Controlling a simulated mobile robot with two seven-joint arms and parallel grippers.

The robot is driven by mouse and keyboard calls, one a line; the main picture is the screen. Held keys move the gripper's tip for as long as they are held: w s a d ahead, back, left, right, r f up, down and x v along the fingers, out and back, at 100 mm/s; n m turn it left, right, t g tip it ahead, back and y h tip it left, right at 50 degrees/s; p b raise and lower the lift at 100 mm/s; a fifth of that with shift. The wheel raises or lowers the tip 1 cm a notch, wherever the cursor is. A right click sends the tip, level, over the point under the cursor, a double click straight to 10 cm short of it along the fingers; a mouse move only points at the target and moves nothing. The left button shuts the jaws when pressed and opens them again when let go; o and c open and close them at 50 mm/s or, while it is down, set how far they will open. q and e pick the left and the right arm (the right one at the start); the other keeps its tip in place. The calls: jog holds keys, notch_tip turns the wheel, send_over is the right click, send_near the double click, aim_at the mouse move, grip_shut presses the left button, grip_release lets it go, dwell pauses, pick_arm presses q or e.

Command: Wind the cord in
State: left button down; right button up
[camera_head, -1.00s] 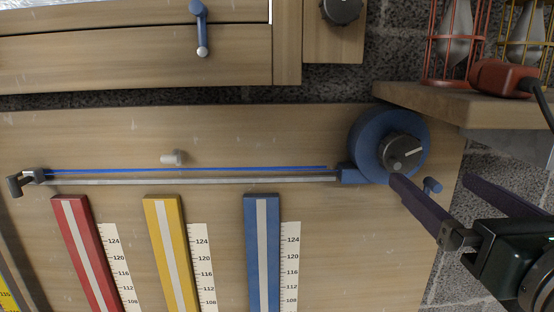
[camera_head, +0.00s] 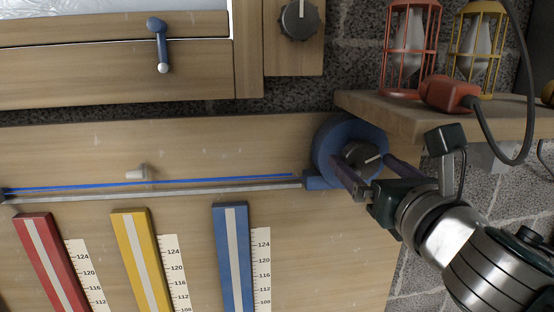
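A blue reel (camera_head: 332,136) with a dark knob (camera_head: 360,157) is mounted on the wooden panel, at the right in the head view. A white mark on the knob points right and slightly up. The blue cord (camera_head: 180,181) runs left from near the reel, just above a grey rail (camera_head: 180,192); its left end is at or past the picture edge. My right gripper (camera_head: 364,160) is at the knob, with its fingers apart on either side of it. I cannot tell whether they touch it. My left gripper is not in view.
Red (camera_head: 48,262), yellow (camera_head: 140,262) and blue (camera_head: 232,260) bars with scales stand below the rail. A small pale peg (camera_head: 136,174) sits above the cord.

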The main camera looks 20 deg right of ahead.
jog(key=c, duration=1.2)
jog(key=shift+m, duration=0.3)
